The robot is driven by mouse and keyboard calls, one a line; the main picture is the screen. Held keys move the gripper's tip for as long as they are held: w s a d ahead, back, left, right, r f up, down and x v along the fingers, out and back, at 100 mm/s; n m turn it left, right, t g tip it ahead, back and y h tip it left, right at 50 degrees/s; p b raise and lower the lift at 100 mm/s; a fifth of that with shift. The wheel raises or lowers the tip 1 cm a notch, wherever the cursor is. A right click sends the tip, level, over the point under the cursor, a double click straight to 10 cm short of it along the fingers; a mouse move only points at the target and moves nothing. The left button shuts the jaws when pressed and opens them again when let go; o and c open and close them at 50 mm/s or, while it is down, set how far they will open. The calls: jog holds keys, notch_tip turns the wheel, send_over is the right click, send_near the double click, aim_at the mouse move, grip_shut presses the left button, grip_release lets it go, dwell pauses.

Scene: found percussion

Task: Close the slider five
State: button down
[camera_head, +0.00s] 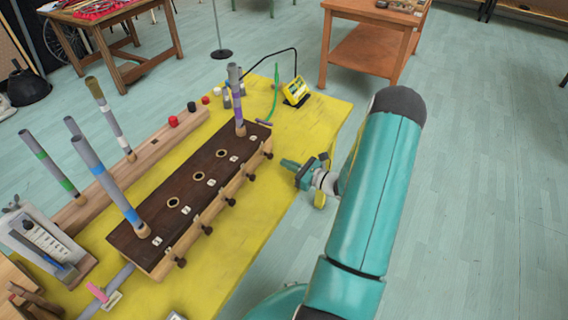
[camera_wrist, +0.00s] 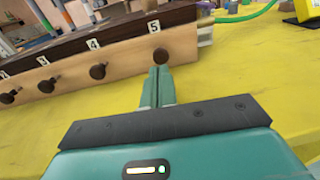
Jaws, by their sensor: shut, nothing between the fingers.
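The slider five knob (camera_wrist: 160,55) is a dark round knob on the pale wooden front of a long box, below a white label "5" (camera_wrist: 154,27). In the head view the slider five knob (camera_head: 268,155) is the farthest of the row on the dark-topped box (camera_head: 222,140). My gripper (camera_wrist: 159,70) is shut and empty, its fingertips just in front of and below that knob. Whether they touch it I cannot tell. In the head view my gripper (camera_head: 287,163) is at the box's right side, near its far end. How far slider five stands out is unclear.
Knobs four (camera_wrist: 97,71) and three (camera_wrist: 47,86) are to the left along the same front. Upright tubes, such as the purple-banded tube (camera_head: 238,105), rise from the box. The yellow table surface (camera_head: 315,125) is clear around my gripper. A yellow device (camera_head: 296,91) stands beyond.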

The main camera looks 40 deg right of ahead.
jog(key=v, duration=1)
jog(key=w+a+r+n+y, duration=0.1)
jog(key=w+a+r+n+g+y, duration=0.1)
jog(key=a+r, duration=0.1)
jog(key=a+r+n+g+y, duration=0.1)
jog(key=a+n, duration=0.1)
jog(key=shift+w+a+r, duration=0.25)
jog(key=shift+w+r, duration=0.05)
jog(key=shift+w, duration=0.1)
jog(key=a+r+n+g+y, duration=0.1)
jog(key=a+r+n+g, duration=0.45)
jog(key=a, duration=0.35)
jog(key=a+r+n+g+y, duration=0.1)
jog(key=a+r+n+g, duration=0.5)
jog(key=a, duration=0.3)
jog(key=s+a+r+n+t+h, duration=0.2)
jog(key=s+a+r+n+h, duration=0.8)
jog(key=n, duration=0.7)
jog(key=v, duration=0.4)
jog(key=shift+a, duration=0.3)
